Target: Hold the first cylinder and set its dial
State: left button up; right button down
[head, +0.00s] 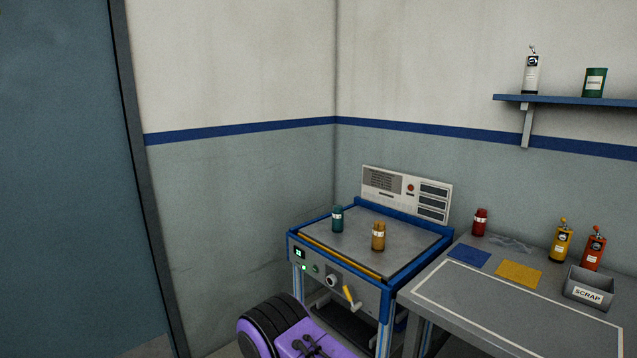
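A teal cylinder with a pale label (337,219) stands upright at the back left of the test bench's grey top (350,238). An orange cylinder with a pale label (378,237) stands upright to its right and nearer. A dark red cylinder (480,222) stands on the side table. I cannot tell which is the first cylinder. A round knob (332,281) and a yellow-handled lever (349,296) are on the bench's front panel. No dial marking is readable. Neither of my grippers is in view.
The grey side table (520,306) holds a blue mat (468,256), a yellow mat (518,273), clear glasses (511,244), a yellow bottle (562,243), a red bottle (593,250) and a SCRAP bin (588,293). A display panel (407,194) stands behind the bench. A wall shelf (570,101) is above.

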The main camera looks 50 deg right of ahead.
aim_at(337, 209)
jog(key=z, duration=0.05)
jog(key=i, duration=1.3)
jog(key=z, duration=1)
jog(key=i, duration=0.85)
jog(key=z, duration=0.95)
